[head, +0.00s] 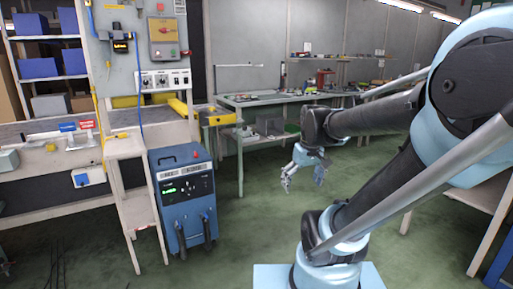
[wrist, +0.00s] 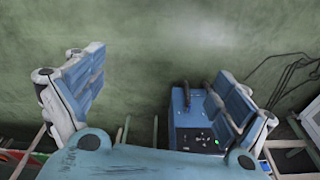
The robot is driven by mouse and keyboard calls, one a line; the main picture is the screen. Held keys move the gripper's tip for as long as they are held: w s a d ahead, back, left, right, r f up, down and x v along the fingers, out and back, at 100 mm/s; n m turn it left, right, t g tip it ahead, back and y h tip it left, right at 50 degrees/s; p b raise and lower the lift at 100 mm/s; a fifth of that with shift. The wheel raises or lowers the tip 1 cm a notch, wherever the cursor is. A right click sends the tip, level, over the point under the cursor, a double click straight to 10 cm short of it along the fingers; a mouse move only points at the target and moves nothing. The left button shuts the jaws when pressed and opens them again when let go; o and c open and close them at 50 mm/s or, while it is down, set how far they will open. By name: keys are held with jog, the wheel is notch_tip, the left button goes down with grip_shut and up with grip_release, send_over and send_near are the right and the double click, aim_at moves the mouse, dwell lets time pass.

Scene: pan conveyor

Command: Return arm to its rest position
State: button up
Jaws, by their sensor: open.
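My gripper (head: 304,179) hangs at the end of my arm near the middle of the head view, fingers pointing down over the green floor. It is open and empty. In the wrist view, its two blue-padded fingers stand wide apart with bare green floor between them (wrist: 155,90). My arm (head: 380,120) is bent, reaching from the right side of the head view toward the middle. No object is held or touched.
A blue machine (head: 185,200) stands on the floor left of my gripper; it also shows in the wrist view (wrist: 190,125). A workbench (head: 270,98) with small items is behind. A shelf with blue bins (head: 38,68) is at far left. Open floor (head: 240,245) lies in front.

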jog(key=s+d+f+m, duration=0.3)
jog(key=s+f, duration=0.3)
jog(key=s, duration=0.2)
jog(key=shift+h, duration=0.4)
jog(key=shift+s+d, duration=0.1)
jog(key=shift+w+f, duration=0.2)
jog(key=shift+w, duration=0.25)
